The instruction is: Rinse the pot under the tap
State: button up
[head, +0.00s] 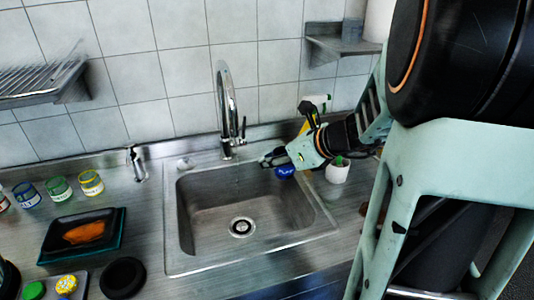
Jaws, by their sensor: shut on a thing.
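The chrome tap (226,105) stands behind the sink (186,215), with its lever on the right. No water is visible. My gripper (271,158) is over the sink's back right corner, to the right of the tap. It is shut on a small, rounded, shiny blue thing (286,171), which seems to be the pot. The gripper hides much of it, so its shape and contents cannot be told. The sink basin looks empty, with a round drain (242,227) in its floor.
A white cup (338,172) with something green stands right of the sink. A yellow spray bottle (305,124) is behind my gripper. Left are several jars (59,188), a dark tray (51,242) with an orange thing, and a black disc (122,278). A wall rack (40,77) hangs left.

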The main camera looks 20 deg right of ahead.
jog(key=w+a+f+b, duration=0.1)
jog(key=w+a+f, duration=0.1)
jog(key=w+a, duration=0.5)
jog(key=shift+w+a+f+b, duration=0.15)
jog(key=shift+w+a+b, duration=0.25)
jog(key=shift+w, duration=0.35)
jog(key=shift+w+d, duration=0.1)
jog(key=shift+d, duration=0.05)
dwell(0.4)
jog(key=shift+w+d, duration=0.3)
jog(key=shift+d, duration=0.05)
jog(key=shift+s+a, duration=0.1)
jog(key=shift+s+a, duration=0.35)
jog(key=shift+w+d, duration=0.15)
dwell(0.4)
jog(key=shift+w+d, duration=0.3)
